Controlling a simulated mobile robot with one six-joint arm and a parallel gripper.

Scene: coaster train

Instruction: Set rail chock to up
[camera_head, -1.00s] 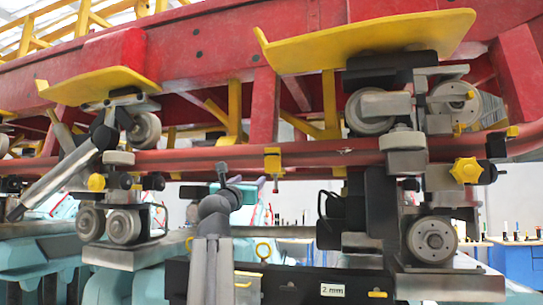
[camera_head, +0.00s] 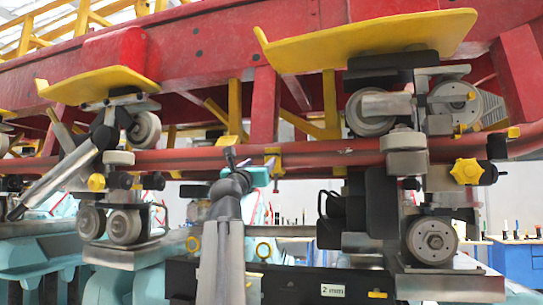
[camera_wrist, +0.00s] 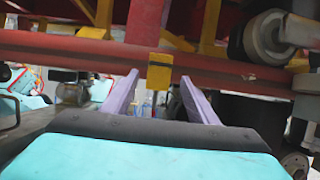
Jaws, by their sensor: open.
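A small yellow block, apparently the rail chock (camera_head: 272,152), sits on the long red tube rail in the head view. Its lower part is hidden behind my gripper there. In the wrist view the yellow chock (camera_wrist: 160,69) shows against the rail, centred between my fingertips and beyond them. My gripper (camera_wrist: 159,80) is open, its two purple fingers pointing toward the chock with a gap on each side. In the head view my gripper (camera_head: 274,170) is just below the rail at the chock. I cannot tell whether the fingers touch it.
The red rail (camera_head: 345,152) runs across above my arm. A wheel assembly with a yellow knob (camera_head: 466,171) stands at right, another wheel set (camera_head: 124,227) at left. A black beam with a "2 mm" label (camera_head: 333,291) lies low in front. Red and yellow framework is overhead.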

